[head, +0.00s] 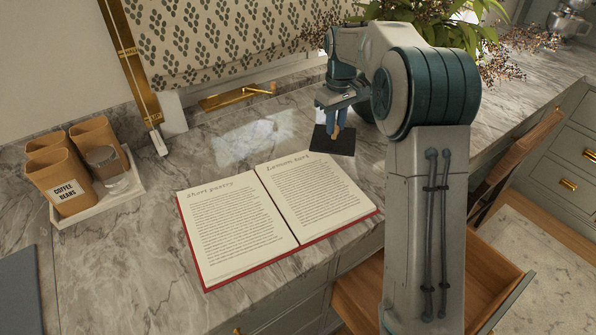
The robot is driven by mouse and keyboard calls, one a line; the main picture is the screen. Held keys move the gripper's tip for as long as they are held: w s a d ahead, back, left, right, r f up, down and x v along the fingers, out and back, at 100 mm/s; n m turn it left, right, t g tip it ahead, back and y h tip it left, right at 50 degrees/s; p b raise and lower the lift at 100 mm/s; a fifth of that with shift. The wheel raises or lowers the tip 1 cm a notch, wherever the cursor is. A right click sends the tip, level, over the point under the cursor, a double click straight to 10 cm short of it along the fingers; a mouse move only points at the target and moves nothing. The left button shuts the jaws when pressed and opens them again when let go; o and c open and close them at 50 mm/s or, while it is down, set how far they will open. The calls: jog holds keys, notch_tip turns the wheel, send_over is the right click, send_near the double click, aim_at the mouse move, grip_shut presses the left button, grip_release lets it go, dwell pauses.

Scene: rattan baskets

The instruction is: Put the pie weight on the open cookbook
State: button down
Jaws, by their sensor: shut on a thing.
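The open cookbook (272,213) lies flat on the marble counter, its pages headed "Short pastry" and "Lemon tart" and its cover edge red. My gripper (338,134) points down beyond the book's far right corner, over a small dark square mat (320,142). It is shut on a small tan thing, seemingly the pie weight (337,131), mostly hidden between the blue fingers. I cannot tell whether this thing touches the mat. The book's pages are bare.
A white tray (98,208) with brown canisters (62,187) and a glass jar (110,172) stands at the left. A brass object (235,97) lies by the window. A leafy plant is behind my arm. An open wooden drawer (365,300) juts out below the counter.

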jog(key=shift+s+a+f+p, duration=0.45)
jog(key=shift+s+a+f, duration=0.65)
jog(key=shift+f, duration=0.45)
jog(key=shift+s+a+f+p, duration=0.45)
jog(key=shift+s+a+f, duration=0.5)
jog(key=shift+a+f, duration=0.5)
jog(key=shift+s+a+f+p, duration=0.45)
jog(key=shift+s+a+f, duration=0.55)
jog(key=shift+f, duration=0.7)
jog(key=shift+f, duration=0.1)
jog(key=c, duration=1.3)
grip_release()
jog(key=shift+o, duration=0.2)
notch_tip(320, 180, up, 12)
jog(key=b, duration=0.2)
jog(key=s+d+r+m+t, duration=0.1)
jog(key=s+d+r+m, duration=0.15)
jog(key=s, duration=0.35)
jog(key=s+d+r+m+t, duration=0.1)
jog(key=s+d+r, duration=0.25)
jog(key=s, duration=0.25)
jog(key=s+d+f+m, duration=0.1)
jog(key=s+d+f, duration=0.1)
jog(key=s, duration=0.6)
jog(key=s+d+f+m+t, duration=0.1)
jog(key=s+d, duration=0.3)
jog(key=s, duration=0.4)
jog(key=shift+f+m+t, duration=0.3)
jog(key=shift+f+m, duration=0.35)
